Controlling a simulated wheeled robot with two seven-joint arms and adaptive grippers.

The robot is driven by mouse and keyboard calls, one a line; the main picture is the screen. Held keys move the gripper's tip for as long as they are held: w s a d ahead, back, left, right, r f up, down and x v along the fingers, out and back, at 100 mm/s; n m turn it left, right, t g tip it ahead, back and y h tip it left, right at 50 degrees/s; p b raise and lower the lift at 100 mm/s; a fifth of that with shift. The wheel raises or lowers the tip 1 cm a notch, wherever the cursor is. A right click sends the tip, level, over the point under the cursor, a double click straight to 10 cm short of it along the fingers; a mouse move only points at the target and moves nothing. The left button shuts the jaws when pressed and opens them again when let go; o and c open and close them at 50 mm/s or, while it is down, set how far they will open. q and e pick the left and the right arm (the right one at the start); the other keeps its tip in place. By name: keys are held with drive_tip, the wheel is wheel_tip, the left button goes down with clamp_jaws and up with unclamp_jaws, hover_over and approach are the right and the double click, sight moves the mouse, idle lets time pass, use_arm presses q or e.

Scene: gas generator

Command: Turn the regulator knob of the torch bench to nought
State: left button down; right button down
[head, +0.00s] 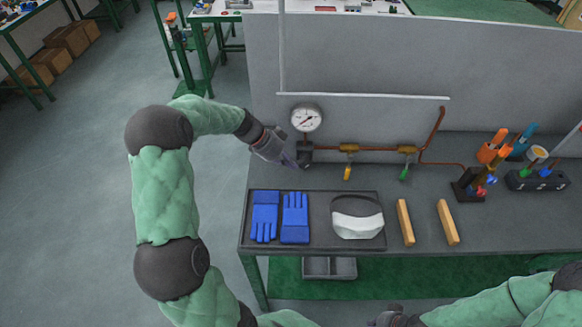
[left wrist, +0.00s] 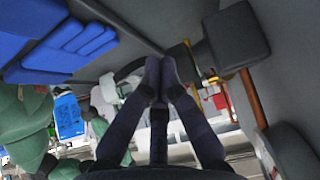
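The torch bench (head: 320,180) is grey, with a round white gauge (head: 306,118) at its back left. A black regulator part (head: 304,154), apparently the knob, sits under the gauge. A dark block, likely the same part, shows in the left wrist view (left wrist: 238,40). My left gripper (head: 292,161) is just left of it in the head view. In the left wrist view its fingertips (left wrist: 161,68) meet with nothing seen between them, apart from the block. The knob's setting cannot be read. My right gripper (head: 393,317) is at the bottom edge, its fingers unclear.
A copper pipe with a yellow-handled valve (head: 348,160) and a green-handled valve (head: 406,162) runs right. Blue gloves (head: 280,217) and a visor (head: 357,216) lie on a tray. Two wooden bars (head: 405,222) and torch holders (head: 473,185) are further right.

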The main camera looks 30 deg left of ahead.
use_arm(q)
drive_tip(key=shift+a+f+t+h+b, duration=0.1)
drive_tip(key=shift+f+t+h+b, duration=0.55)
drive_tip(key=shift+b, duration=1.55)
drive_tip(key=f+b, duration=0.2)
drive_tip(key=b, duration=0.6)
drive_tip(key=shift+r+g, duration=0.2)
drive_tip(key=shift+g, duration=0.05)
